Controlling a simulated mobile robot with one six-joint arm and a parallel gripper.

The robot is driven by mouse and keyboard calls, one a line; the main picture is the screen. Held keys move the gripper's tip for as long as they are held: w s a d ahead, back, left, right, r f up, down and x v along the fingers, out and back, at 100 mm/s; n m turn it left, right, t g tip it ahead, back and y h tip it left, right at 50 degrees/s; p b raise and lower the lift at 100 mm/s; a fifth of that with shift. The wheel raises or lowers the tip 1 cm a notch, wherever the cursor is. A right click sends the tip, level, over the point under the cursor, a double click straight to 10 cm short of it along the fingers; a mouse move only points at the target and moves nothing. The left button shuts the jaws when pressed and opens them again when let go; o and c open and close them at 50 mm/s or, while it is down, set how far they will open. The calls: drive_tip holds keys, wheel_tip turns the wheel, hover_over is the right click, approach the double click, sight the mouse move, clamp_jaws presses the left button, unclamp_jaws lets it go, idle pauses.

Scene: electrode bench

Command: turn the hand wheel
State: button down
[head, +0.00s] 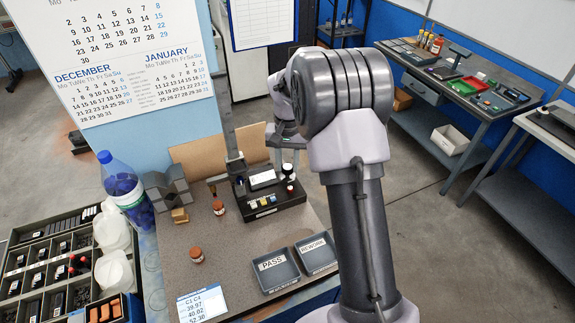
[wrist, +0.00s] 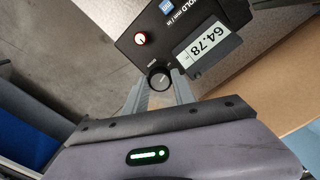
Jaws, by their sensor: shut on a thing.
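The hand wheel is a small round black knob (wrist: 160,77) on the dark front panel of an instrument (wrist: 122,43). My gripper (wrist: 159,84) has one grey finger on each side of the knob and is shut on it. In the head view the instrument (head: 277,209) stands on the bench, and my gripper (head: 287,160) reaches down to its right end. The knob's grip is largely hidden there by size and my arm. A display (wrist: 201,45) beside the knob reads 64.78.
PASS (head: 271,282) and REWORK (head: 329,265) trays lie in front of the instrument. Brown-capped jars (head: 218,207), a bottle (head: 124,186) and a parts organizer (head: 35,257) are to the left.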

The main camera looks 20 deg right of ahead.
drive_tip(key=m+b, duration=0.1)
drive_tip(key=m, duration=0.3)
drive_tip(key=shift+m, duration=0.3)
drive_tip(key=m+b, duration=0.1)
drive_tip(key=m, duration=0.2)
drive_tip(key=shift+m+b, duration=0.35)
drive_tip(key=shift+m, duration=0.05)
drive_tip(key=m+b, duration=0.1)
drive_tip(key=m, duration=0.2)
drive_tip(key=shift+m+b, duration=0.65)
drive_tip(key=shift+m, duration=1.25)
drive_tip(key=c, duration=1)
unclamp_jaws()
drive_tip(key=shift+c, duration=0.2)
drive_tip(key=shift+r, duration=0.1)
